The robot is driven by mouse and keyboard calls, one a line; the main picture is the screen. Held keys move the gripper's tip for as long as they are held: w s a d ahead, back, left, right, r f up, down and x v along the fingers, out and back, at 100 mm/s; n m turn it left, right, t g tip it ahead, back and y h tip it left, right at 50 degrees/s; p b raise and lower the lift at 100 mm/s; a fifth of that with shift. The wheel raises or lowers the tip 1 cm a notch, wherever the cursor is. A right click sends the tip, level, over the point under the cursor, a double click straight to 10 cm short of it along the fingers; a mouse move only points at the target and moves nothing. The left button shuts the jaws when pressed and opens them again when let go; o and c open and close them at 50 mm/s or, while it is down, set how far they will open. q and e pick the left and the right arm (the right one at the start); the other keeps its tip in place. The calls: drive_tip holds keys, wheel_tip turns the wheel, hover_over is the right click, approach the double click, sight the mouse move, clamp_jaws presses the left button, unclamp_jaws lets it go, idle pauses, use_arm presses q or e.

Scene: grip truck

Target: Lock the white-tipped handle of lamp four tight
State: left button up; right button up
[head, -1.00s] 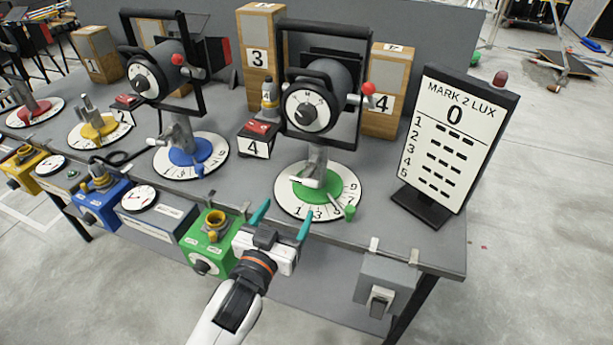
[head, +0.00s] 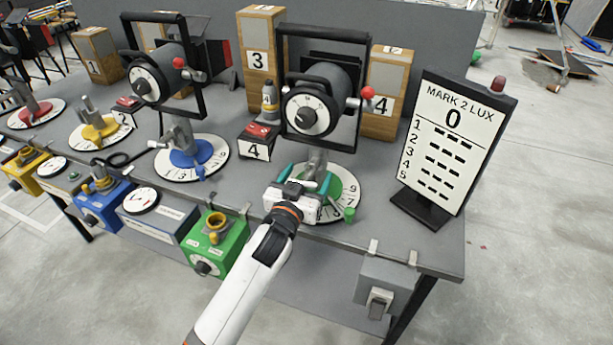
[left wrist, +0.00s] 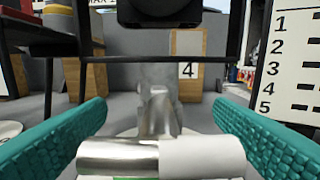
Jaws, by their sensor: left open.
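My left gripper (head: 305,178), with teal fingers, is at the front of this base. Its open fingers (left wrist: 160,112) are on either side of the handle, with gaps visible. In the head view the gripper hides the handle. My right gripper is not in view.
A lux board (head: 455,140) reading 0 stands to the right of lamp four. A green box (head: 217,243) and a grey switch box (head: 385,288) hang at the table's front edge. Lamp two's blue base (head: 195,154) is farther left.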

use_arm(q)
drive_tip(key=c, duration=1)
